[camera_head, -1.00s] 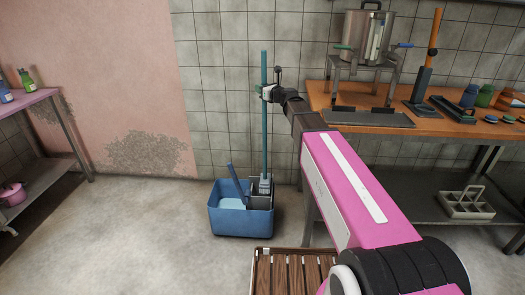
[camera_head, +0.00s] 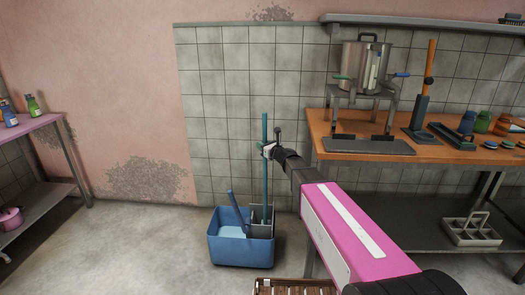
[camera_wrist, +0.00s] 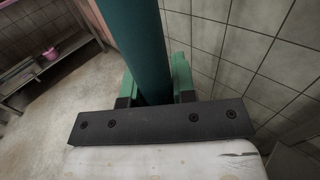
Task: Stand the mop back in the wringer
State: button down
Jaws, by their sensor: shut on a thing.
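The mop's teal pole (camera_head: 264,180) stands upright, its lower end inside the grey wringer (camera_head: 261,228) on the right side of the blue bucket (camera_head: 232,252). The mop head is hidden inside the wringer; I cannot tell whether it rests on the bottom. My gripper (camera_head: 267,150) is shut around the pole about a third of the way down its visible length. In the wrist view the pole (camera_wrist: 138,45) passes between the green fingers of my gripper (camera_wrist: 153,82). A blue lever (camera_head: 236,208) slants up to the left from the wringer.
An orange-topped table (camera_head: 345,125) with a metal pot (camera_head: 362,65) stands to the right of the mop. A slatted wooden thing (camera_head: 295,286) lies on the floor in front. A pink shelf table (camera_head: 25,128) stands at far left. Floor left of the bucket is clear.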

jog(key=shift+f, duration=1.2)
jog(key=c, duration=0.9)
grip_release()
jog(key=shift+c, duration=0.2)
jog(key=shift+f, duration=0.1)
jog(key=v, duration=1.1)
jog(key=s+d+f+n+g+h, duration=0.3)
jog(key=s+f+n+g, duration=0.5)
jog(key=s+f+n, duration=0.6)
jog(key=s+d+f+n+g+h, duration=0.3)
jog(key=s+d+n+g+h, duration=0.2)
jog(key=s+d+n+h, duration=0.4)
jog(key=s+d+n, duration=0.3)
jog(key=d+n, duration=0.1)
jog(key=d, duration=0.1)
